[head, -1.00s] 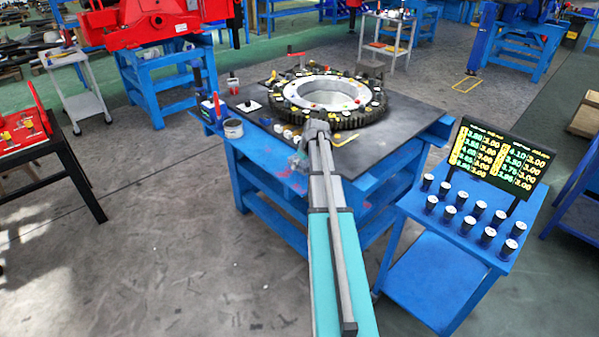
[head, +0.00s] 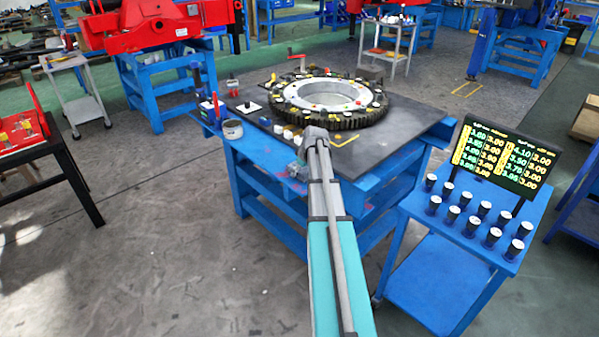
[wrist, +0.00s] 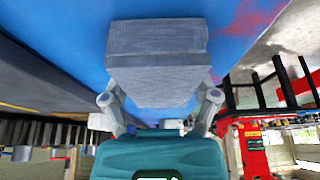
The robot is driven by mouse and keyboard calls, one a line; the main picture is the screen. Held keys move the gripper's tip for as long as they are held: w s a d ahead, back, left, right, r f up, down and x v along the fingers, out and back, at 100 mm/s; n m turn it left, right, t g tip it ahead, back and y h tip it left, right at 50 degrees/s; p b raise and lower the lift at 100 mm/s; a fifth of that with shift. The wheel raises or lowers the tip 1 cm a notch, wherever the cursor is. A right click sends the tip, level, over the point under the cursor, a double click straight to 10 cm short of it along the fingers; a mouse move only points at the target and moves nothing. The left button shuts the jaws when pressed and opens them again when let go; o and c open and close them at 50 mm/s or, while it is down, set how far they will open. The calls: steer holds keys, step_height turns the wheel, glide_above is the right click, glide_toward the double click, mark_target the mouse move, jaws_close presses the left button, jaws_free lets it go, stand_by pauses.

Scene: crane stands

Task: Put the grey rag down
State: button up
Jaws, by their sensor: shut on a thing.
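The grey rag (wrist: 157,60) shows in the wrist view as a folded, block-like grey cloth between the two fingers. My gripper (wrist: 160,97) is shut on it. The rag lies against or close over the blue bench surface; I cannot tell whether it touches. In the head view my gripper (head: 298,171) is small and at the front edge of the blue bench (head: 262,172), in front of the dark plate. The rag is hard to make out there, partly hidden by my arm.
A toothed ring (head: 332,97) with small coloured parts lies on the dark plate (head: 410,125). A grey tin (head: 233,129) stands on the bench's left ledge. A yellow hooked tool (head: 345,141) lies near my arm. A blue cart (head: 440,230) with several black-and-white cylinders and a display stands at right.

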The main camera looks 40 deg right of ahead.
steer(key=shift+f, duration=0.15)
steer(key=o, duration=0.9)
steer(key=shift+c, duration=0.2)
steer(key=shift+r, duration=0.2)
steer(key=p+v, duration=1.1)
steer(key=v, duration=0.1)
steer(key=shift+a, duration=0.1)
stand_by(0.6)
steer(key=s+a+g, duration=0.2)
steer(key=s+a, duration=0.4)
steer(key=a, duration=1.6)
steer(key=s+a+f+g, duration=0.1)
steer(key=s+a, duration=0.5)
steer(key=a, duration=1.5)
steer(key=shift+s+a+f+m+g, duration=0.2)
steer(key=shift+a+m+g, duration=0.2)
steer(key=shift+g, duration=0.3)
